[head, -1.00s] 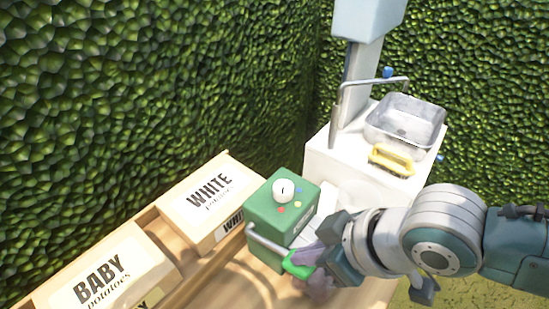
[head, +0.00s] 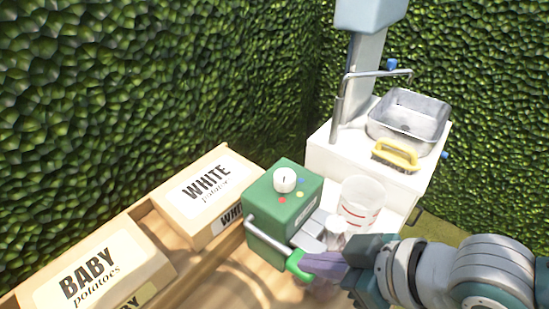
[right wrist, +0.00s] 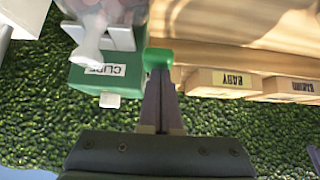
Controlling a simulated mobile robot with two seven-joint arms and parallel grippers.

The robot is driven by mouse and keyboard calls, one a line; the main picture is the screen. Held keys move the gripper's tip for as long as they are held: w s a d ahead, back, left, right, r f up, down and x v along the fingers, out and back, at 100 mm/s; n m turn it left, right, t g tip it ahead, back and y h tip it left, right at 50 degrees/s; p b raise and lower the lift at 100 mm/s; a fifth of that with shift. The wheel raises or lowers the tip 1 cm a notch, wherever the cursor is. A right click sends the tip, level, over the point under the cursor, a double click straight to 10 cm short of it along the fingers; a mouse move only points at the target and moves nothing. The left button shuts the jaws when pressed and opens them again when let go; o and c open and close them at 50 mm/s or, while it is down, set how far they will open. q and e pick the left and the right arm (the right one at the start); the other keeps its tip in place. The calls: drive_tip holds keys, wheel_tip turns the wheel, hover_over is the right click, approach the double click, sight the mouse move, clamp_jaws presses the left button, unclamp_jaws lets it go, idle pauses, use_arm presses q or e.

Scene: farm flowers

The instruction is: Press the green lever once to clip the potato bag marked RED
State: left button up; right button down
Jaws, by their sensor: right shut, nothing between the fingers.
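The green clipping machine (head: 283,198) has a white dial on top, and its label reads CLIPS in the right wrist view (right wrist: 105,70). A grey lever arm with a green handle (head: 297,264) sticks out at its front; the handle also shows in the right wrist view (right wrist: 158,57). My right gripper (head: 312,264) is shut and empty, its fingertips at the green handle; I cannot tell whether they touch. A clear bag of reddish potatoes (right wrist: 108,12) with a gathered white neck (right wrist: 90,42) is at the machine's clip slot. No RED marking is readable. My left gripper is out of view.
Wooden crates marked WHITE (head: 207,190) and BABY (head: 95,270) stand on the left. A clear cup with red stripes (head: 361,205) is right of the machine. Behind are a white sink unit (head: 350,162), a metal basin (head: 408,120) and a yellow brush (head: 397,153).

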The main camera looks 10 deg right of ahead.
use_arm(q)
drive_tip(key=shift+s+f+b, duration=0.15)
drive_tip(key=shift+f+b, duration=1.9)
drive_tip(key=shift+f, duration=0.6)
use_arm(e)
drive_tip(key=shift+s+d+f, duration=0.15)
drive_tip(key=shift+s+f, duration=0.05)
drive_tip(key=shift+f, duration=0.8)
drive_tip(key=shift+s+d+f, duration=0.15)
drive_tip(key=shift+f, duration=0.85)
drive_tip(key=shift+s+d+f, duration=0.15)
drive_tip(key=shift+s+f, duration=0.05)
drive_tip(key=shift+f, duration=0.8)
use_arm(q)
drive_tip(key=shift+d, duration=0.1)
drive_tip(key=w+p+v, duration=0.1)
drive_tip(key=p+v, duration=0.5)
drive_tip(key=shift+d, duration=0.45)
use_arm(e)
drive_tip(key=v, duration=1.3)
drive_tip(key=shift+s, duration=0.15)
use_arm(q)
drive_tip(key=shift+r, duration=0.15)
